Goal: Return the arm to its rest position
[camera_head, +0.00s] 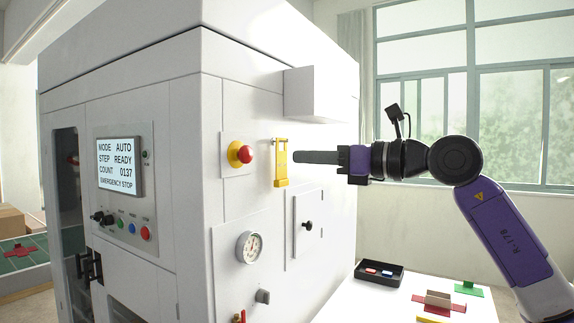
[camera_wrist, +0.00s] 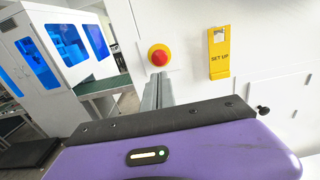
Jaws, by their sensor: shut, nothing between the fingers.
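My gripper (camera_head: 296,157) points left at the white machine's side panel, at the end of my purple and black arm. Its fingers are together with nothing between them. In the head view the fingertips appear beside a yellow tag (camera_head: 281,168) hanging on the panel. In the wrist view the closed fingers (camera_wrist: 158,84) point toward a red emergency button (camera_wrist: 158,56) on a yellow base. The yellow tag, marked SET UP (camera_wrist: 219,54), hangs to the right of the fingers there. I cannot tell whether the fingertips touch the panel.
The white machine (camera_head: 130,60) fills the left, with a lit display (camera_head: 118,166), a gauge (camera_head: 249,247) and a small door knob (camera_head: 307,226). A white table (camera_head: 360,305) below my arm holds a black tray (camera_head: 379,274) and coloured pieces. Open room lies toward the window.

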